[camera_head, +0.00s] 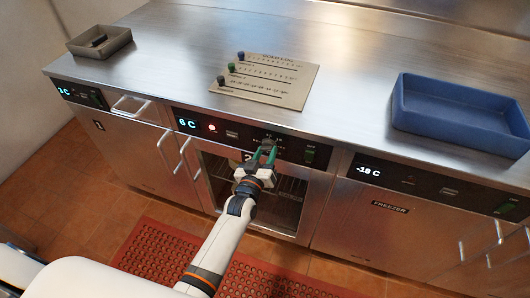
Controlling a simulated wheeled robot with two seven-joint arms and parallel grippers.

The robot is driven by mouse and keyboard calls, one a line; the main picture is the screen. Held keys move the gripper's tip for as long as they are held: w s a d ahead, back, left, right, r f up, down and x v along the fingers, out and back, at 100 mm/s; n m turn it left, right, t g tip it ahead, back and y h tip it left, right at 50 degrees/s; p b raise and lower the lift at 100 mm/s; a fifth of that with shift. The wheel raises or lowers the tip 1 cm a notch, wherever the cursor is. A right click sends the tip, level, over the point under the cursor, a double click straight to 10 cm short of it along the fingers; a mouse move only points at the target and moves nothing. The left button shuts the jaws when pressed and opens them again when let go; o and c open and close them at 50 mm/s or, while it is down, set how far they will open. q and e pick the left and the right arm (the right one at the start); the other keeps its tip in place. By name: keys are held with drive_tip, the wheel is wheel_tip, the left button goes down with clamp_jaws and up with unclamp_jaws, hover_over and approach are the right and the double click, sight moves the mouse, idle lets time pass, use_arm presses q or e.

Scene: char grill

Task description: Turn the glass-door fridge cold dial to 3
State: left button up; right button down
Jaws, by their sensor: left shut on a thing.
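The glass-door fridge (215,172) is the middle unit of the counter, with a black control strip along its top. Its display (187,123) reads 6 C in blue, and a red light glows beside it. My left gripper (267,147) reaches up from below to this strip, its green fingers shut on the cold dial (268,142). The fingers hide part of the dial and its scale, so I cannot read its setting. A green switch (310,155) sits just right of the gripper. My right gripper is not in view.
A panel with slider scales and coloured knobs (285,85) lies on the steel counter (345,45). A blue tray (405,110) stands at right, a small grey tray (78,46) at far left. A freezer (350,220) showing -18 C is to the right. A red mat (150,248) covers the floor.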

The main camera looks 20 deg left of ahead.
use_arm(q)
drive_tip(key=shift+d+n, duration=0.1)
drive_tip(key=shift+n, duration=2.1)
drive_tip(key=o, duration=1)
drive_tip(key=shift+c, duration=0.2)
drive_tip(key=shift+s, duration=0.1)
drive_tip(key=s, duration=1.2)
drive_tip(key=shift+a, duration=0.2)
drive_tip(key=shift+w, duration=0.1)
